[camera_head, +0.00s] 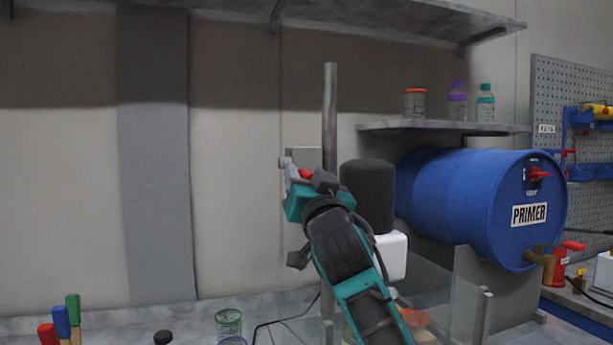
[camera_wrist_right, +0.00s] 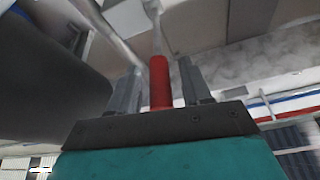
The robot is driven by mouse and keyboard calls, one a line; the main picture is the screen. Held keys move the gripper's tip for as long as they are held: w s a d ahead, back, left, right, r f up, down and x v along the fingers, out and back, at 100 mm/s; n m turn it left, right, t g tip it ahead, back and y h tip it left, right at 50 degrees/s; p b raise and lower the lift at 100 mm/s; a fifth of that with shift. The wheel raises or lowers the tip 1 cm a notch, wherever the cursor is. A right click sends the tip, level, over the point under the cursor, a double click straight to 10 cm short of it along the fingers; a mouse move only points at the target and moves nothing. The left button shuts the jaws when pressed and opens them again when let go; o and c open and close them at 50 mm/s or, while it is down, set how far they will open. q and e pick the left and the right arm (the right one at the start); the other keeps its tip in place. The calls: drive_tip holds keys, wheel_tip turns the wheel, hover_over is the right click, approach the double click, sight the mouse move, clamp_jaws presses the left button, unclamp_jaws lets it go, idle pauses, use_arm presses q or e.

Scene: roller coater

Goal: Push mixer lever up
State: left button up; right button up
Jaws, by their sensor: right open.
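The mixer has a tall metal post (camera_head: 330,110), a dark cylindrical motor housing (camera_head: 368,190) and a white part (camera_head: 391,255) below it. The lever has a red handle (camera_wrist_right: 160,83), which stands between the two grey fingers of my right gripper (camera_wrist_right: 157,90) in the right wrist view. A bit of the red handle also shows in the head view (camera_head: 306,174), beside the gripper. The right gripper is open, with a gap visible on each side of the handle. In the head view my right arm hides part of the mixer. My left gripper is not in view.
A blue PRIMER drum (camera_head: 470,205) lies on a stand at the right. A small shelf (camera_head: 445,128) with several bottles is above it. Colored-handled tools (camera_head: 61,322) and a glass jar (camera_head: 229,324) stand at the bottom left. The wall left of the mixer is clear.

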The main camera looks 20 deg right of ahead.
drive_tip(key=shift+c, duration=0.3)
clamp_jaws()
idle(0.4)
